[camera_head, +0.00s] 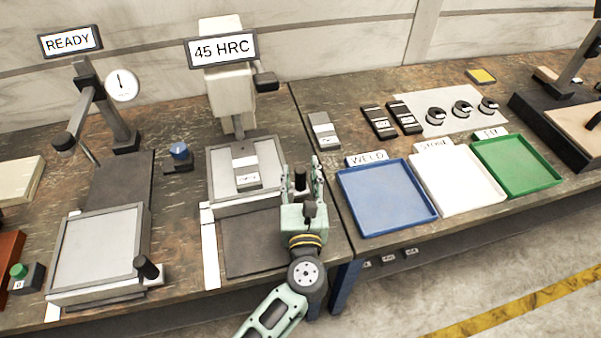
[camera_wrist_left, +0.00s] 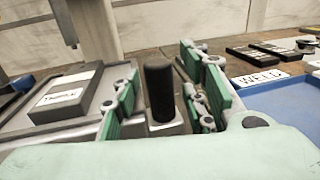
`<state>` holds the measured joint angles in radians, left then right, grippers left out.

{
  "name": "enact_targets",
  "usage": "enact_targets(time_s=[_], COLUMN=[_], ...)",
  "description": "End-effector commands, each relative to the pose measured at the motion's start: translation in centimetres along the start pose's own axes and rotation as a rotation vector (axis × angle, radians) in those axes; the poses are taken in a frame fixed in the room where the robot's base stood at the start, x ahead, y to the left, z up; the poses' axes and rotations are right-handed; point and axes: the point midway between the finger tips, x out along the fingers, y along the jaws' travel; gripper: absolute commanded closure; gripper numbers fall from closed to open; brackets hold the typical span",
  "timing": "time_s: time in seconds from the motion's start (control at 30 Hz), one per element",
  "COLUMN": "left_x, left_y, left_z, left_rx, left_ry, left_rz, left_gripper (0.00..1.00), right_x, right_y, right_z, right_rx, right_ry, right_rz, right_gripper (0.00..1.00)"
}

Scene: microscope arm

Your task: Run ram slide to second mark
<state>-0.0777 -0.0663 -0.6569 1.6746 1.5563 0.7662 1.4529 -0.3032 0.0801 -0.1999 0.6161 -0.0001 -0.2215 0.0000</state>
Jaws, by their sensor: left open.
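A grey slide tray (camera_head: 222,165) sits on a dark track (camera_head: 250,245) under the press head (camera_head: 230,90) with the "45 HRC" sign. A grey labelled block (camera_head: 246,172) lies in it and also shows in the wrist view (camera_wrist_left: 66,97). An upright black handle (camera_head: 300,177) stands at the tray's right side. My left gripper (camera_head: 302,182) is open, with its green fingers on either side of the handle. In the wrist view the handle (camera_wrist_left: 160,88) stands between the fingers; contact is not clear. A white strip (camera_head: 210,255) runs along the track's left edge; marks on it are too small to read.
Another slide tray (camera_head: 100,245) with a black knob (camera_head: 147,267) is at the left, below a dial gauge (camera_head: 122,85) and a "READY" sign. Blue (camera_head: 388,197), white (camera_head: 458,180) and green (camera_head: 517,165) trays stand at right. The track's front part is clear.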

Motion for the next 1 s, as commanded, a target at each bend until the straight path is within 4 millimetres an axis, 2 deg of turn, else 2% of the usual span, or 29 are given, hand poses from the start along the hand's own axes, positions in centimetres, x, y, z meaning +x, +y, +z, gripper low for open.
enact_targets(time_s=[0.1,0.23,0.67,1.0], left_x=[0.06,0.05,0.02,0.03], left_y=[0.01,0.01,0.02,0.03], left_z=[-0.06,-0.04,-0.02,-0.01], left_rx=[0.000,0.001,0.001,0.001], left_ry=[0.001,0.000,0.000,0.000], left_rz=[0.000,0.000,0.000,0.000], left_gripper=[0.60,0.61,0.99,1.00], right_x=[0.00,0.01,0.00,0.00], right_y=[0.13,0.15,0.04,0.02], right_z=[-1.08,-1.25,-0.48,-0.32], right_rx=[0.000,0.000,0.000,0.000], right_ry=[0.017,0.020,0.008,0.005], right_rz=[0.002,0.002,0.001,0.000], right_gripper=[1.00,1.00,1.00,1.00])
